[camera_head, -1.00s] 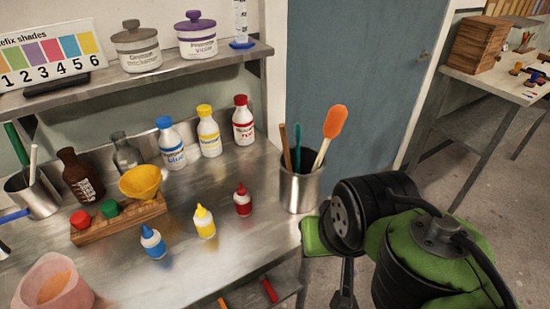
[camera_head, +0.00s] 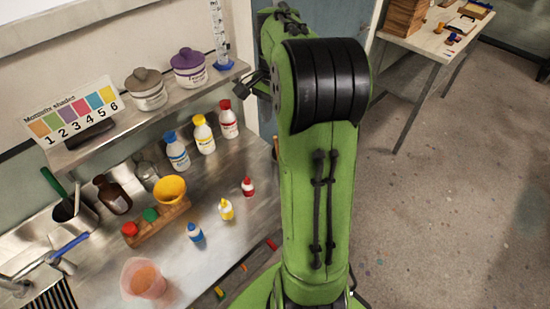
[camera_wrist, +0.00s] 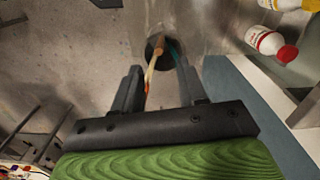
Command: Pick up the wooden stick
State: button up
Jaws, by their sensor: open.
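In the wrist view, my gripper (camera_wrist: 158,78) is open, its two dark fingers on either side of a pale tan, stick-like piece (camera_wrist: 151,72). This piece rises from a round metal cup (camera_wrist: 153,48); I cannot tell if it is the wooden stick or the spatula handle. A teal stick (camera_wrist: 175,52) leans at the cup's right side. No finger visibly touches the tan piece. In the head view, my green arm hides the cup and most of its contents; a small brown sliver (camera_head: 276,148) shows at the arm's left edge.
A red-capped bottle (camera_wrist: 268,42) stands right of the gripper in the wrist view. In the head view, the steel bench (camera_head: 195,262) carries several bottles and a yellow bowl (camera_head: 171,189). A shelf (camera_head: 150,125) with lidded jars runs behind.

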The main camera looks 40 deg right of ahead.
notch_tip(320, 180, down, 6)
jog(key=shift+w+a+b, duration=0.15)
jog(key=shift+b, duration=0.15)
jog(key=f, duration=0.5)
jog(key=shift+s+d, duration=0.2)
jog(key=shift+d, duration=0.15)
jog(key=shift+f, duration=0.35)
jog(key=shift+r, duration=0.1)
grip_shut()
